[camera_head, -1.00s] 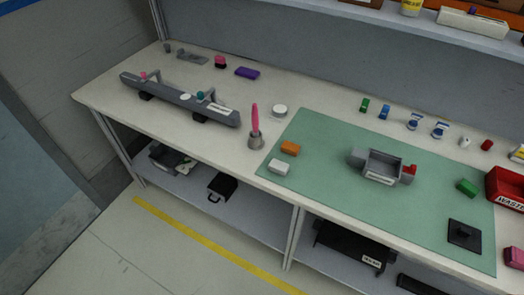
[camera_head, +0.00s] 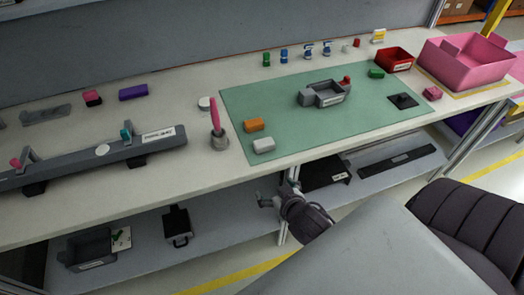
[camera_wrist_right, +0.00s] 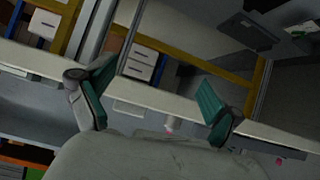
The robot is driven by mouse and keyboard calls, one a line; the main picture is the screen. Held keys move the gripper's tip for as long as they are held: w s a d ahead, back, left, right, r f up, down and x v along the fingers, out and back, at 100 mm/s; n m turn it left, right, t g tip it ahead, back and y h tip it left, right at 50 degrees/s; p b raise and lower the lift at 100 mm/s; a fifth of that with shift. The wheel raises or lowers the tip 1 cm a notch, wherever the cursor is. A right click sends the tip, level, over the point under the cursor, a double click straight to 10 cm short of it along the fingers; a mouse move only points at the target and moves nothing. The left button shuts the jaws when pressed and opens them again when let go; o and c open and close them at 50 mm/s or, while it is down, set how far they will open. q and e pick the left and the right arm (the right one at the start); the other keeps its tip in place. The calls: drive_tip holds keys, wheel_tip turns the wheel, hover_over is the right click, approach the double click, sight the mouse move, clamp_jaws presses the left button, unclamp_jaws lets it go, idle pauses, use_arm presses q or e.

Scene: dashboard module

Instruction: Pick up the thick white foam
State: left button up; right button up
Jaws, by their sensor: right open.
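The thick white foam looks to be the small white block (camera_head: 263,145) lying on the front left corner of the green mat (camera_head: 300,137). An orange block (camera_head: 253,125) lies just behind it. My right gripper (camera_head: 265,201) is in front of the bench, below the tabletop edge, apart from the white block. In the right wrist view its two green-padded fingers (camera_wrist_right: 152,103) are spread wide with nothing held between them. A pale shape shows between the fingers there, but I cannot tell what it is. My left gripper is not in view.
A grey holder with a pink tool (camera_head: 218,135) stands left of the mat, with a white round disc (camera_head: 204,103) behind it. A grey bracket box (camera_head: 323,93) sits mid-mat. A red bin (camera_head: 394,60) and pink crate (camera_head: 466,60) stand right. The mat's front middle is clear.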

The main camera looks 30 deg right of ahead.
drive_tip(key=m+t, duration=0.1)
drive_tip(key=t, duration=0.1)
approach(265, 144)
drive_tip(key=s+a, duration=0.1)
drive_tip(key=s, duration=0.1)
drive_tip(key=shift+h, duration=0.3)
drive_tip(key=x, duration=0.7)
drive_tip(key=shift+w+a+r, duration=0.1)
drive_tip(key=shift+w+r, duration=0.1)
drive_tip(key=shift+r, duration=0.2)
drive_tip(key=shift+d+p+x, duration=0.1)
drive_tip(key=shift+p+x, duration=0.1)
drive_tip(key=shift+x, duration=1.3)
drive_tip(key=shift+d+p+x, duration=0.15)
drive_tip(key=shift+x, duration=1.35)
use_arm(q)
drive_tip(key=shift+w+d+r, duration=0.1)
use_arm(e)
drive_tip(key=shift+s, duration=0.1)
drive_tip(key=shift+c, duration=0.4)
drive_tip(key=c, duration=0.8)
